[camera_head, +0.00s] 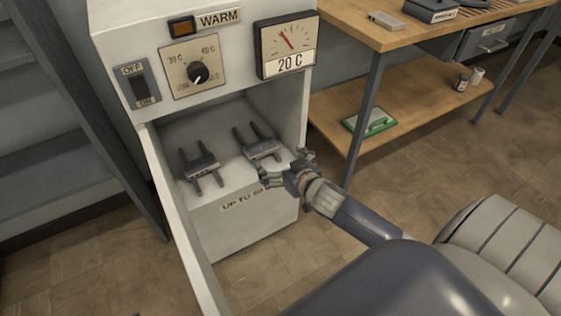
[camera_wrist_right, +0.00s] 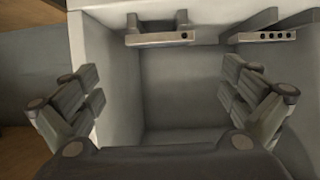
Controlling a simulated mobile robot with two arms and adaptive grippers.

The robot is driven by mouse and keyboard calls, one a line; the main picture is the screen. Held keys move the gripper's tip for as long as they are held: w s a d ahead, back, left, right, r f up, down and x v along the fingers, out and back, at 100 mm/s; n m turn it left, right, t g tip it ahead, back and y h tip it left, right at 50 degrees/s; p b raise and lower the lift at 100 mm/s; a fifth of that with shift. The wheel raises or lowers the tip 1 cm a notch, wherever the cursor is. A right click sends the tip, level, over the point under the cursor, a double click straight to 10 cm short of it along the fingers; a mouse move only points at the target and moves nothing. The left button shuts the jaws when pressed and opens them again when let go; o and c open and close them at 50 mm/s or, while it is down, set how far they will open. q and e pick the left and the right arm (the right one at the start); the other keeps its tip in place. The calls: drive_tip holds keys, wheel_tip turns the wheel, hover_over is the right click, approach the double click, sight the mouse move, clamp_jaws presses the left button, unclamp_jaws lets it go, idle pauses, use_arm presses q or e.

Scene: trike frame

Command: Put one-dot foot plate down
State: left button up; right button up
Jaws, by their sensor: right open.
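The one-dot foot plate (camera_head: 262,149) lies on the floor of the open warming cabinet, on the right side in the head view. It is grey with two dark bars; its single dot shows in the right wrist view (camera_wrist_right: 160,40). My right gripper (camera_head: 285,169) is open and empty at the cabinet's front, just in front of this plate. In the wrist view, the plate lies beyond the spread fingers (camera_wrist_right: 163,82), with a visible gap. A similar plate with several dots (camera_head: 200,166) lies to its left, also in the wrist view (camera_wrist_right: 264,36). My left gripper is out of view.
The cabinet's open door (camera_head: 183,225) stands at the left, and its side wall (camera_head: 292,112) is close right of the one-dot plate. A dial gauge (camera_head: 287,45) reads 20 C. A wooden bench (camera_head: 345,22) with a lower shelf (camera_head: 425,88) stands at the right.

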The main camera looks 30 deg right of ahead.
drive_tip(key=s+a+n+g+y, duration=0.1)
drive_tip(key=s+a+g, duration=0.2)
drive_tip(key=s+a, duration=0.4)
drive_tip(key=s+a+n+g, duration=0.1)
drive_tip(key=s+a+g, duration=0.2)
drive_tip(key=s, duration=1)
drive_tip(key=a, duration=0.3)
drive_tip(key=shift+a+n+y, duration=0.35)
drive_tip(key=shift+n+y, duration=0.05)
drive_tip(key=shift+f, duration=0.15)
